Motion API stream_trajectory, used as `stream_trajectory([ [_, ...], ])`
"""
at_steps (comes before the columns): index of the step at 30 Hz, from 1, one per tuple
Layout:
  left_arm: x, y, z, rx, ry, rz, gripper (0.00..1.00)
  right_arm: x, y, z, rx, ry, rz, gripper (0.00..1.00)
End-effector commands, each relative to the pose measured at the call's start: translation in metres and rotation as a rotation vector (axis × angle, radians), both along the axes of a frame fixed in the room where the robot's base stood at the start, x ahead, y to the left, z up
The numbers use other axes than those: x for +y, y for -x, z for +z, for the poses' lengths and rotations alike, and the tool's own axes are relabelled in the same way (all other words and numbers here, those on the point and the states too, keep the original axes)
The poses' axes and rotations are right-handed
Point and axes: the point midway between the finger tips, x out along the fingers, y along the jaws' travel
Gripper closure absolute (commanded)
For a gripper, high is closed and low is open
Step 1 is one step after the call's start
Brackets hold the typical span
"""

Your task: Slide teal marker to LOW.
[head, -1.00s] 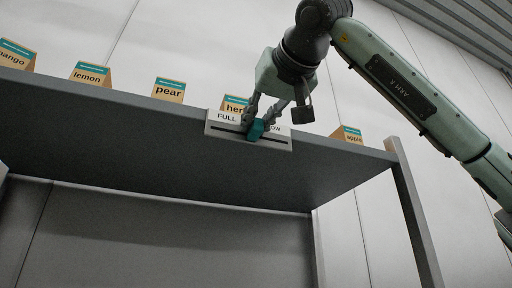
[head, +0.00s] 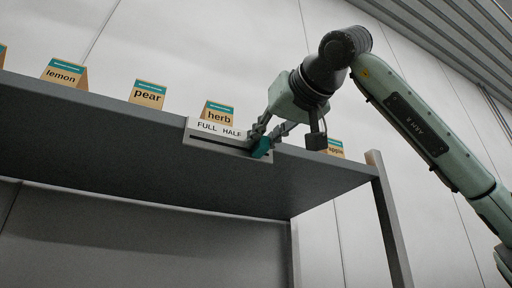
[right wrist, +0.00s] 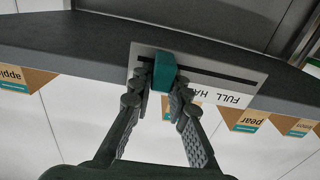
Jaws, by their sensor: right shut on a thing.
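The teal marker (head: 261,147) sits on the slot of a pale label plate (head: 205,141) on the shelf's front edge. It is near the plate's right end, to the right of the printed FULL and HALF. No LOW label is readable; that part is behind my gripper. My right gripper (head: 263,140) comes from above and is shut on the marker. In the right wrist view the marker (right wrist: 164,72) is between both fingertips (right wrist: 163,88), near the plate's left end in that upside-down view. My left gripper is not in view.
Folded cards stand along the grey shelf (head: 130,125): lemon (head: 64,75), pear (head: 148,95) and herb (head: 218,112) left of my gripper, apple (head: 336,148) to its right. The herb card is close behind the plate. A shelf post (head: 388,220) stands at the right.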

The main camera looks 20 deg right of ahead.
Motion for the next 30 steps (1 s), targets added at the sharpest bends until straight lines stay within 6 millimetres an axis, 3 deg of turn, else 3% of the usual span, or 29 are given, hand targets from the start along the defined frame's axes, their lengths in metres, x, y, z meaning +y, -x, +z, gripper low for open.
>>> stream_trajectory([
  [2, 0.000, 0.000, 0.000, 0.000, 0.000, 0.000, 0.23, -0.003, 0.000, 0.001, -0.003, -0.003, -0.006, 1.00],
  [3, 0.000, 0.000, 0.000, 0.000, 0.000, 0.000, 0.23, -0.003, 0.000, 0.001, -0.003, -0.004, -0.006, 0.79],
  [7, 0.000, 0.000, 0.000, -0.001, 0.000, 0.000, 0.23, -0.003, 0.000, 0.001, -0.003, -0.004, -0.006, 0.63],
  [19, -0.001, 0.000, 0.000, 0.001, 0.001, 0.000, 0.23, -0.001, 0.008, 0.001, -0.004, -0.001, -0.002, 0.62],
  [30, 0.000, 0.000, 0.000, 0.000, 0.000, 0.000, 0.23, -0.004, 0.080, 0.002, -0.006, -0.001, -0.003, 0.62],
])
